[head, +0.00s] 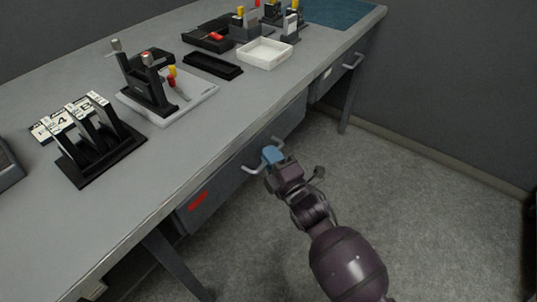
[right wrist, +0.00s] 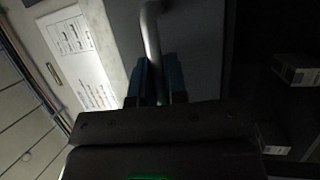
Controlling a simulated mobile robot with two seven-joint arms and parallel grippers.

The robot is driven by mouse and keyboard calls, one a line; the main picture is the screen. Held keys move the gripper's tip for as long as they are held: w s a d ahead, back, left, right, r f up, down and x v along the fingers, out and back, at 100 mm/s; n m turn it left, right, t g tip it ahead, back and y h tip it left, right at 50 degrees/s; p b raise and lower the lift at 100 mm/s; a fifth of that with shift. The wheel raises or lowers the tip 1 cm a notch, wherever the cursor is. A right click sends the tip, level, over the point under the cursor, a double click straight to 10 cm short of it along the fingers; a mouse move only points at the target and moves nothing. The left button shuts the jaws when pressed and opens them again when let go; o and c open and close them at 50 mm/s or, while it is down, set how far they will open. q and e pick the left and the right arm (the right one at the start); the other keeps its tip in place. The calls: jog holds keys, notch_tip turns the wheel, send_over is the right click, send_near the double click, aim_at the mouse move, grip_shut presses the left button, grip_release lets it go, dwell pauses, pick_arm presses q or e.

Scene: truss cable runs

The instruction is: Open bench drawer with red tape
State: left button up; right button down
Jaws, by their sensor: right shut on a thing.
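The bench drawer (head: 225,186) is a dark grey front under the bench edge, with a strip of red tape (head: 198,201) near its left end. Its pale bar handle (head: 254,170) stands out from the front. My right gripper (head: 272,156) has its blue fingers closed on the handle and partly hides it. In the right wrist view the handle bar (right wrist: 151,40) runs down between the blue fingers (right wrist: 158,80). I see no clear gap at the drawer's top edge, so I cannot tell how far it stands out. My left gripper is not in view.
A second drawer handle (head: 352,62) is farther along the bench. The grey bench top (head: 195,140) carries a rack of labelled cards (head: 85,120), a clamp stand (head: 145,80), a white tray (head: 265,53) and a black tray (head: 212,66). The floor (head: 400,200) to the right is clear.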

pick_arm(q)
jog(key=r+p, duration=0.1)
jog(key=p, duration=0.2)
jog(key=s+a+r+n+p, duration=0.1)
jog(key=p, duration=0.2)
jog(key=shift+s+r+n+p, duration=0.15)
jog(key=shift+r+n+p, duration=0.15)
jog(key=shift+p, duration=0.05)
pick_arm(e)
jog(key=s+d, duration=0.9)
jog(key=d, duration=0.3)
jog(key=s+d, duration=0.9)
jog(key=d, duration=0.3)
jog(key=shift+d, duration=0.4)
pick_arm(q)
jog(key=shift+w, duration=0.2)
pick_arm(e)
jog(key=c, duration=1.2)
grip_release()
jog(key=shift+s+d, duration=0.1)
jog(key=shift+s, duration=0.05)
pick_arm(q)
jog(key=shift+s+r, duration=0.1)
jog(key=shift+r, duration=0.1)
pick_arm(e)
jog(key=v, duration=1)
jog(key=shift+s+d, duration=0.15)
jog(key=shift+s, duration=0.1)
